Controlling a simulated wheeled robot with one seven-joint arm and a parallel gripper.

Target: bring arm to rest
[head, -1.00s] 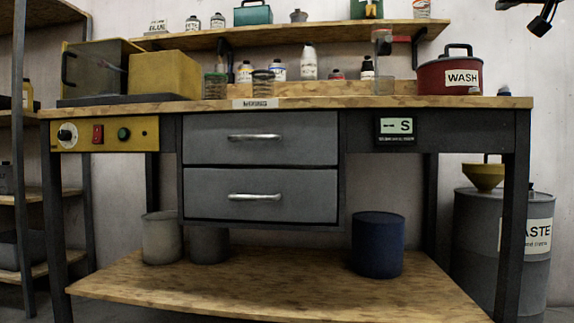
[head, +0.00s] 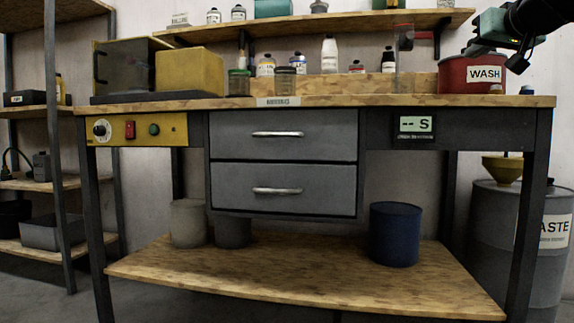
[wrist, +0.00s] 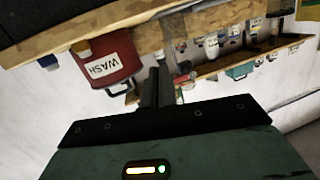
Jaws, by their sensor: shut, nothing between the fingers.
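My gripper shows in the wrist view (wrist: 153,74), its dark fingers together with nothing between them. In the head view its green and black body is at the top right, partly cut off by the frame. There it appears in front of and above the red pot labelled WASH (head: 470,75), with no contact visible. The pot stands on the right of the workbench top (head: 345,101). It also shows tilted in the wrist view (wrist: 108,62), left of the fingers.
A shelf with bottles (head: 290,27) runs above the bench. A yellow box (head: 190,72) stands at its left. Two grey drawers (head: 283,188) sit under the top, and a blue container (head: 395,235) on the lower board. A grey drum (head: 495,240) is at the right.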

